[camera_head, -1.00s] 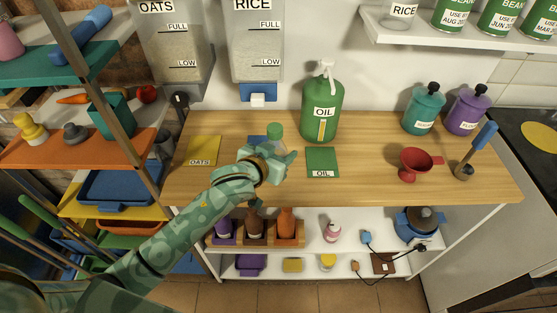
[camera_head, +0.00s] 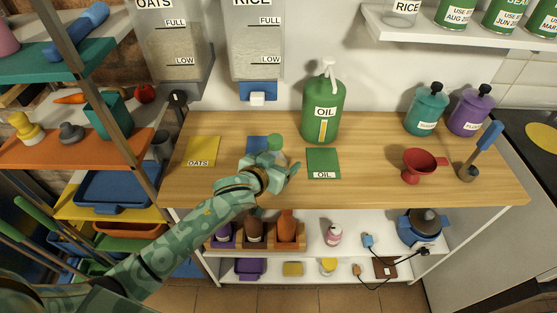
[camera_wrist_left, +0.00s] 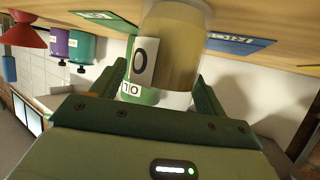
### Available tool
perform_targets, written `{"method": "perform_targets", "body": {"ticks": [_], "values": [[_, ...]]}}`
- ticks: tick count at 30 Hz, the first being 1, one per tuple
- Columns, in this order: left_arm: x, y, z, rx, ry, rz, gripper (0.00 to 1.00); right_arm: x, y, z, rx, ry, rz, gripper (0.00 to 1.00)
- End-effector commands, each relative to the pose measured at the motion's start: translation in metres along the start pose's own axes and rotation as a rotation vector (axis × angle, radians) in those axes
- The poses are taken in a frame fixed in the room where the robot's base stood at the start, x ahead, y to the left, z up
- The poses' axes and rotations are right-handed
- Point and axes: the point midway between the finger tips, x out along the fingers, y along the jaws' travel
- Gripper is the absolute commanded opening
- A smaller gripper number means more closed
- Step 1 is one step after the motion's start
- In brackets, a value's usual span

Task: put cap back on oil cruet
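My left gripper (camera_head: 277,172) is low over the wooden counter, reaching in from the left at a small vessel. The vessel has a green cap (camera_head: 275,143) at its top; whether the cap is seated cannot be told. In the left wrist view the clear oil cruet (camera_wrist_left: 178,45), with yellowish contents, lies between and beyond the two fingers (camera_wrist_left: 152,95). A gap shows beside it, so the fingers look open. The green oil jug (camera_head: 323,95) with a white pump stands behind to the right. My right gripper is not in view.
A blue mat (camera_head: 256,142) lies behind the gripper, a yellow oats mat (camera_head: 203,148) to the left and a green oil mat (camera_head: 323,160) to the right. A red funnel (camera_head: 420,163), sugar jar (camera_head: 425,112) and purple jar (camera_head: 470,112) stand farther right. The counter's front strip is clear.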

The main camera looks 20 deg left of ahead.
Motion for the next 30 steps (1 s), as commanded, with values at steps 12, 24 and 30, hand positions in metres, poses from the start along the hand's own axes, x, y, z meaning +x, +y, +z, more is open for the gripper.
{"method": "perform_targets", "body": {"ticks": [12,24,30], "values": [[-0.021,0.0,-0.004,-0.001,0.0,0.001,0.74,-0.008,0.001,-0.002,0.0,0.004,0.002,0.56],[-0.102,0.0,-0.004,-0.001,0.0,0.001,0.74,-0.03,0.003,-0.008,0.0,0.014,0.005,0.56],[-0.119,0.0,-0.003,0.0,0.001,0.0,0.74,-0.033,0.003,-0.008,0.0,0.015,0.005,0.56]]}}
